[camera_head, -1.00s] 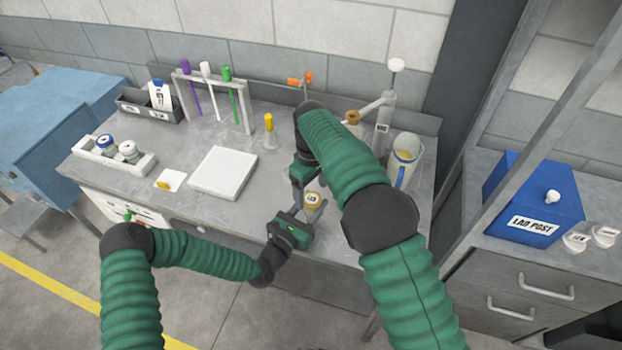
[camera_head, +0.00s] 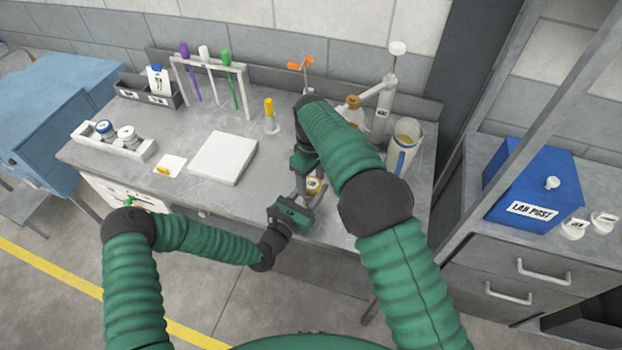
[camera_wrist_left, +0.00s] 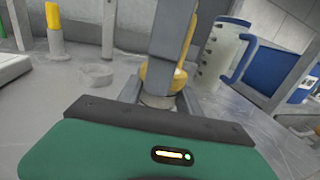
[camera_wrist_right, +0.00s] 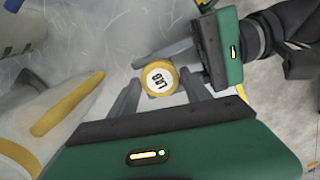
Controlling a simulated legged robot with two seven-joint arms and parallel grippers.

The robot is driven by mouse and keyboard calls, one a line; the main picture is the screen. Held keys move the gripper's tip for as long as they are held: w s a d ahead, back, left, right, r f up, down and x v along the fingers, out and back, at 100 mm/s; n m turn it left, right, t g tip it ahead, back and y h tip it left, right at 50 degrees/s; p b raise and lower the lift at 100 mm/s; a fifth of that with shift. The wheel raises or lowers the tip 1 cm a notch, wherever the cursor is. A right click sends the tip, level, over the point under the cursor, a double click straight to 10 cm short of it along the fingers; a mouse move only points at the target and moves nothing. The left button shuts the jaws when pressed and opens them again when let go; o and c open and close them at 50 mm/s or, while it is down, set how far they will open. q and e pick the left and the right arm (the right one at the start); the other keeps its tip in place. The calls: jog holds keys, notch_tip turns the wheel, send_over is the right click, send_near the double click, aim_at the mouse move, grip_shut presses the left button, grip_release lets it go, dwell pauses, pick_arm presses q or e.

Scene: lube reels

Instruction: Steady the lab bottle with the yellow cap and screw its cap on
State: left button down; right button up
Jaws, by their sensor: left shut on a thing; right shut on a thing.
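The yellow cap (camera_head: 314,186) with a white labelled top is near the bench's front edge, partly hidden by my grippers. In the right wrist view the cap (camera_wrist_right: 158,78) shows from above, between the fingers of my right gripper (camera_wrist_right: 163,88). My right gripper reaches down from above and is shut on the cap. My left gripper (camera_head: 309,190) comes in low from the front and is shut on the bottle (camera_wrist_left: 156,101) under the cap. Most of the bottle is hidden by the fingers. The cap sits over the bottle; I cannot tell how tight it is.
A clear jug (camera_head: 403,145) stands to the right, and a clamp stand (camera_head: 382,108) behind. A white slab (camera_head: 222,157), a yellow-topped tube (camera_head: 269,116) and a tube rack (camera_head: 210,62) are to the left and back. The blue LAB POST box (camera_head: 530,190) is far right.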

jog(key=o, duration=1.5)
jog(key=shift+r, duration=0.15)
notch_tip(320, 180, up, 4)
jog(key=shift+r, duration=0.15)
notch_tip(320, 180, up, 3)
jog(key=shift+w+f, duration=0.1)
jog(key=shift+r, duration=0.4)
